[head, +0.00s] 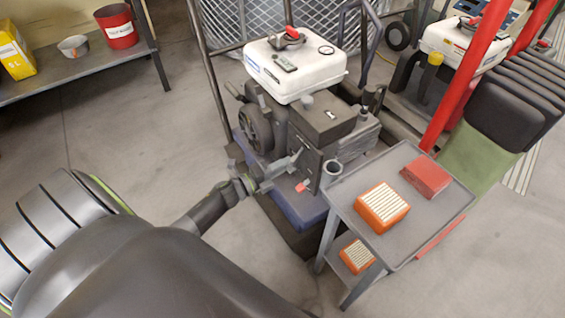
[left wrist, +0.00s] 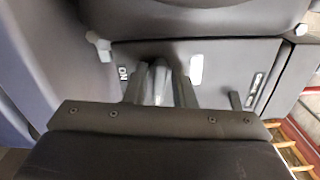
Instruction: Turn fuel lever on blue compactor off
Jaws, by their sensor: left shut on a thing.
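The blue compactor (head: 284,200) stands in the middle of the head view, with a dark engine and a white fuel tank (head: 300,72) on top. My left gripper (head: 272,172) reaches the lower front of its engine. In the left wrist view, my left gripper (left wrist: 160,92) is shut on a grey lever (left wrist: 160,84), which shows between the two fingers. A small ON label (left wrist: 124,74) is just left of the fingers, and a blank white plate (left wrist: 196,68) is just right. The lever's exact angle and pivot are partly hidden. My right gripper is in neither view.
A grey cart (head: 400,153) with orange filters and a red box (head: 426,176) stands close to the compactor's right. Another machine with a white tank (head: 455,42) and red bars is at the back right. A shelf (head: 75,72) is at the left; floor between is clear.

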